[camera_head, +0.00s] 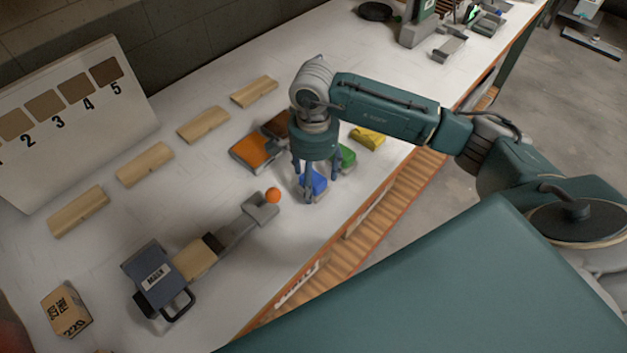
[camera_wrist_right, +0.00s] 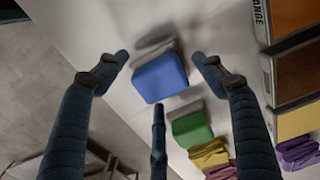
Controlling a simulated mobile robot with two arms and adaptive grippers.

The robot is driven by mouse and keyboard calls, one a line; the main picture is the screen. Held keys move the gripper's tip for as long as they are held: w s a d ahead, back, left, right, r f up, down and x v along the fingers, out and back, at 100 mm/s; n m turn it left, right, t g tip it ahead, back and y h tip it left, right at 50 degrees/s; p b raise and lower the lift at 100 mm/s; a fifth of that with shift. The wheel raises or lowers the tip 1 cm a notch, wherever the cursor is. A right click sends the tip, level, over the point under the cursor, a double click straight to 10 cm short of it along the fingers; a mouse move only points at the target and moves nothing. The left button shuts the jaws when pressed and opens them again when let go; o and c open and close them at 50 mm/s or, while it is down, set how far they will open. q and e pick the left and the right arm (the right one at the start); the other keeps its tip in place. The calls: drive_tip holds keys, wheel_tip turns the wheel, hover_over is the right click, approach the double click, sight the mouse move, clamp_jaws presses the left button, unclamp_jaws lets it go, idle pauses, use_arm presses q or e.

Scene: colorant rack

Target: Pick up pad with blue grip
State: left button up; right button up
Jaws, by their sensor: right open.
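The pad with the blue grip (camera_head: 318,181) lies on the white table near its front edge, below my right gripper (camera_head: 312,188). In the right wrist view the blue grip (camera_wrist_right: 160,77) shows between the spread fingers of the gripper (camera_wrist_right: 160,68), with a grey pad edge behind it. The fingers are open and nothing is held. I cannot tell whether any finger touches the pad. My left gripper is not in view.
Wooden blocks (camera_head: 203,124) line the back.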

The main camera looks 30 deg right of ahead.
sight(313, 176)
drive_tip(key=c, duration=1.1)
drive_tip(key=shift+c, duration=1.3)
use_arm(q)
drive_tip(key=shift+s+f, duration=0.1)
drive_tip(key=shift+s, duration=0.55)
use_arm(e)
drive_tip(key=shift+r, duration=0.1)
drive_tip(key=r+b, duration=0.3)
drive_tip(key=r, duration=0.7)
drive_tip(key=shift+w+r, duration=0.2)
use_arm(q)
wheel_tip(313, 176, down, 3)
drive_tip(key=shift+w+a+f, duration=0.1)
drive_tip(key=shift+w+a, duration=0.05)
use_arm(e)
wheel_tip(313, 176, up, 10)
drive_tip(key=shift+s+f, duration=0.15)
drive_tip(key=shift+f, duration=0.1)
